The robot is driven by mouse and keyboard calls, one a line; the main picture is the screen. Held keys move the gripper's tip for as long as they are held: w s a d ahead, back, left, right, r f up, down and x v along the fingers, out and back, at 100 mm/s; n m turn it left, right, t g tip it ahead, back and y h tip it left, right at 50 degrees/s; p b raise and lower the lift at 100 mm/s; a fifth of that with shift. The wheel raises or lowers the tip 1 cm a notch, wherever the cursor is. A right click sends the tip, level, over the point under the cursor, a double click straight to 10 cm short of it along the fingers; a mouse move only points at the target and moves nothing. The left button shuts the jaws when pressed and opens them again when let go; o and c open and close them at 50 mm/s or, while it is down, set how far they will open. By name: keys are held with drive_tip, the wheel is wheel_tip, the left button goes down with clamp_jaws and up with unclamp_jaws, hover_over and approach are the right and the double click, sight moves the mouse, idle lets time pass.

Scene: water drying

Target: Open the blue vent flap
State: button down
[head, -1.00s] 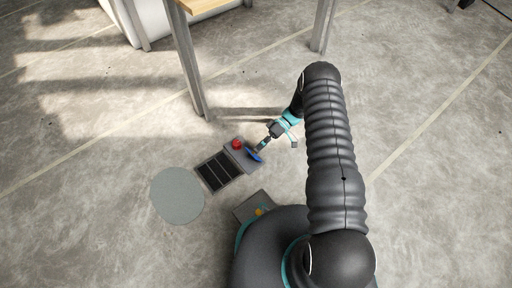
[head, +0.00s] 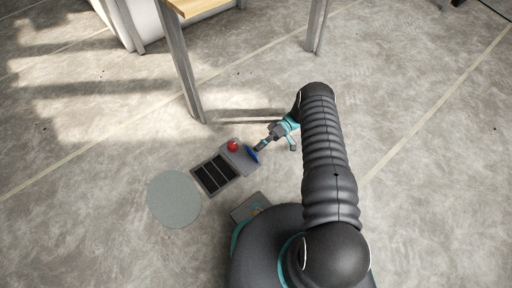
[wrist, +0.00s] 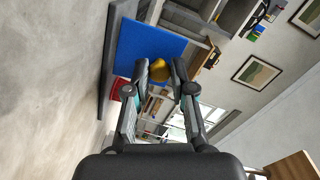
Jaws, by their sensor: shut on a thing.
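The blue vent flap (head: 251,155) sits at the right end of a grey unit (head: 240,160) on the floor in the head view. In the wrist view the flap (wrist: 150,43) is a flat blue panel beyond my fingers, with a round gold knob (wrist: 159,71) in front of it. My gripper (wrist: 161,73) is shut on the knob, with one finger on each side. In the head view my gripper (head: 259,148) reaches the flap from the upper right. The flap's exact opening angle cannot be told.
A red dome (head: 232,146) sits on the unit beside the flap. A dark slatted panel (head: 214,173) and a round grey disc (head: 174,199) lie to the left. A table leg (head: 181,75) stands behind. Open floor (head: 430,180) lies to the right.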

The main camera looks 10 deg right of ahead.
drive_tip(key=shift+w+r, duration=0.15)
drive_tip(key=shift+r, duration=0.15)
drive_tip(key=c, duration=1)
unclamp_jaws()
drive_tip(key=shift+d, duration=0.1)
drive_tip(key=shift+f, duration=0.1)
drive_tip(key=v, duration=0.7)
drive_tip(key=shift+d, duration=0.2)
